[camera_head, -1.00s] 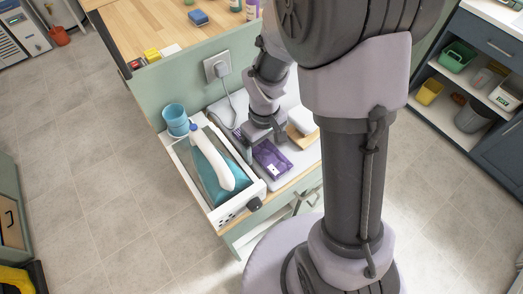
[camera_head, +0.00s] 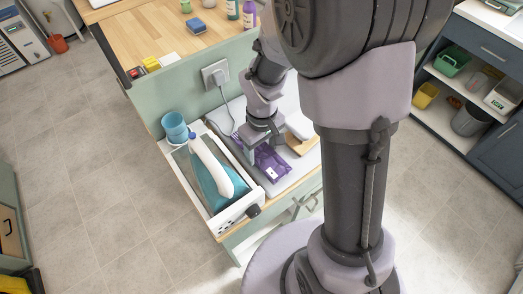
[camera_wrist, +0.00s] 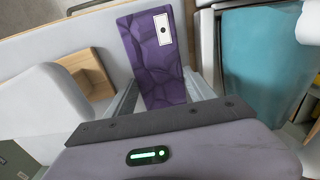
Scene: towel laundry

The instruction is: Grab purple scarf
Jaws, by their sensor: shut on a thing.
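The purple scarf (camera_head: 272,163) is a flat folded piece with a white label, on the light grey board beside the iron. In the wrist view the scarf (camera_wrist: 152,50) runs from the top middle down between my two fingers, its label at upper right. My gripper (camera_head: 258,150) is over the scarf's far end in the head view. In the wrist view my gripper (camera_wrist: 166,100) is shut on the scarf's near end. The arm hides part of the scarf in the head view.
A white and teal iron (camera_head: 212,172) in its white-edged holder stands close on the left, with a blue cup (camera_head: 175,127) behind it. A wooden block (camera_head: 300,145) sits to the right. A wall socket (camera_head: 215,74) with a cord is behind.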

